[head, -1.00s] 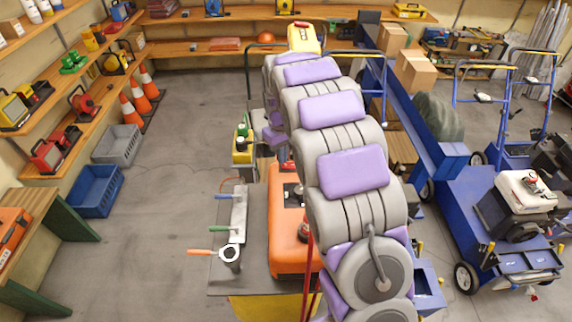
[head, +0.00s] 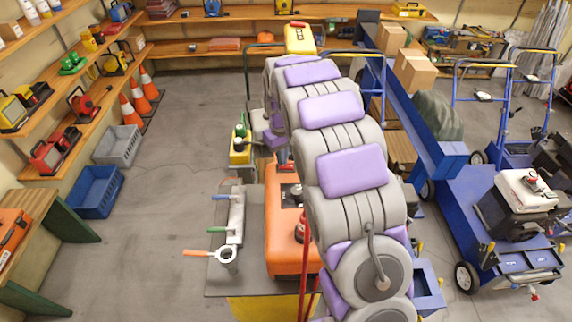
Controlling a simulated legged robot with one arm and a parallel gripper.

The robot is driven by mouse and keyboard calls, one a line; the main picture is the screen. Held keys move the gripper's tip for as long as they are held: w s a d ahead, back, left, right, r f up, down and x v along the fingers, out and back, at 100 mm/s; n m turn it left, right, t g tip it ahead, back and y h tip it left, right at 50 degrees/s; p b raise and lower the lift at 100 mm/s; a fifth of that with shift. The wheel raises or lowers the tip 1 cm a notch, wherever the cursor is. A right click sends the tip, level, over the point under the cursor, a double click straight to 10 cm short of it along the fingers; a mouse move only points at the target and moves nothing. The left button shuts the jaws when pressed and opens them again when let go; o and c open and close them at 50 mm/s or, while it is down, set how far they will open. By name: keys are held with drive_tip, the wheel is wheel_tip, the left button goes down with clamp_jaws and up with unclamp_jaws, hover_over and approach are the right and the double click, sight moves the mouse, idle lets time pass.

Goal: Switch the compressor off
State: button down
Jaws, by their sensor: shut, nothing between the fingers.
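An orange machine (head: 283,250), which looks like the compressor, stands on a dark grey mat just left of my arm. A dark panel shows on its top, and a red bottle-like part stands at its right edge. My arm covers its right side. I cannot make out a switch. My jointed grey and purple arm rises from the lower right, reaches away and bends down beyond the orange machine. My gripper's fingers are hidden behind the arm links, so I cannot see whether they touch anything.
Hand tools with coloured handles (head: 230,235) lie on the mat (head: 217,275) left of the machine. A yellow-green item (head: 240,150) stands beyond them. Blue wheeled machines (head: 465,225) fill the right. Shelves, cones (head: 130,108) and crates (head: 95,190) line the left. The left floor is clear.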

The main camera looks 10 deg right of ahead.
drive_tip(key=shift+d+f, duration=0.1)
drive_tip(key=shift+f, duration=0.05)
drive_tip(key=shift+f, duration=0.1)
drive_tip(key=shift+a+f, duration=0.2)
drive_tip(key=shift+a, duration=0.15)
drive_tip(key=shift+d, duration=0.1)
drive_tip(key=shift+d+r+p, duration=0.1)
drive_tip(key=shift+r+p, duration=0.2)
drive_tip(key=shift+r, duration=0.35)
drive_tip(key=shift+r+p, duration=1.05)
drive_tip(key=shift+r, duration=1.75)
